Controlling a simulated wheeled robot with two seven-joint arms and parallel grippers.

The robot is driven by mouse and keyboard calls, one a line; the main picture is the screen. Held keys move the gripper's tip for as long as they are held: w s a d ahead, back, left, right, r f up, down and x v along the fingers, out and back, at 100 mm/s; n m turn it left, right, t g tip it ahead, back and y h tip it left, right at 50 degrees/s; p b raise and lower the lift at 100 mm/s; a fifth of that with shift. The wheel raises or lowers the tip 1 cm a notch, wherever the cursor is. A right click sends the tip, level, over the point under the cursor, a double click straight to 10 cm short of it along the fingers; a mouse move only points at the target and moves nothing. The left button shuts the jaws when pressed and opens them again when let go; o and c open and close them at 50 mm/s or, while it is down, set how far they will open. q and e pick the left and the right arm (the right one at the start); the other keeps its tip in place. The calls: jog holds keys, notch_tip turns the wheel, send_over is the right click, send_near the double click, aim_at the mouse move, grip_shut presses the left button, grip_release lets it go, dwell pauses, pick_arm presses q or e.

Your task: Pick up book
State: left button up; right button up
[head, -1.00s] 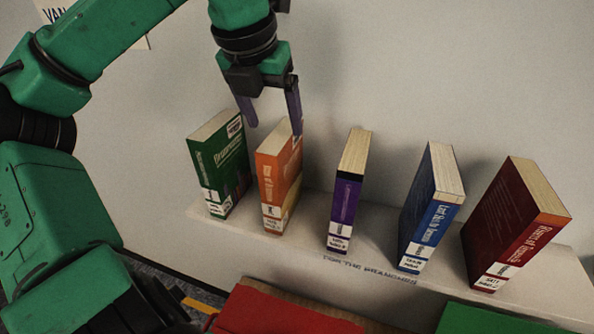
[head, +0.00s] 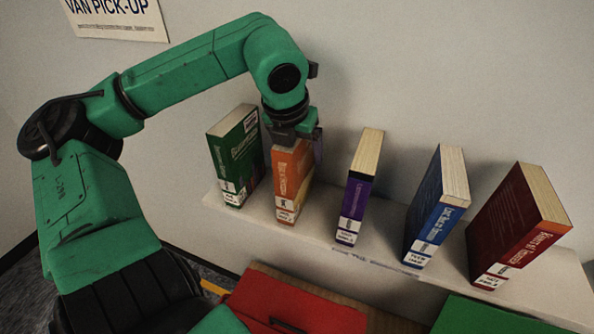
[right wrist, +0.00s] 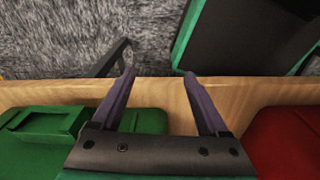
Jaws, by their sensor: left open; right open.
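Several books stand upright and apart on a white shelf (head: 385,268) against the wall in the head view. From left to right they are a green book (head: 236,160), an orange book (head: 291,185), a purple book (head: 358,195), a blue book (head: 435,210) and a dark red book (head: 512,225). My left gripper (head: 296,145) is open, pointing down at the top of the orange book. One finger shows at the book's right side; the other is hidden, and I cannot tell whether they touch. My right gripper (right wrist: 158,80) is open and empty in the right wrist view.
In the right wrist view, a wooden edge (right wrist: 160,92) runs below the right fingers, with grey carpet (right wrist: 60,35) beyond. A sign (head: 115,18) hangs on the wall.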

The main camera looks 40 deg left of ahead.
pick_arm(q)
jog(key=shift+f+b, duration=0.2)
jog(key=shift+b, duration=0.2)
dwell(0.3)
grip_shut()
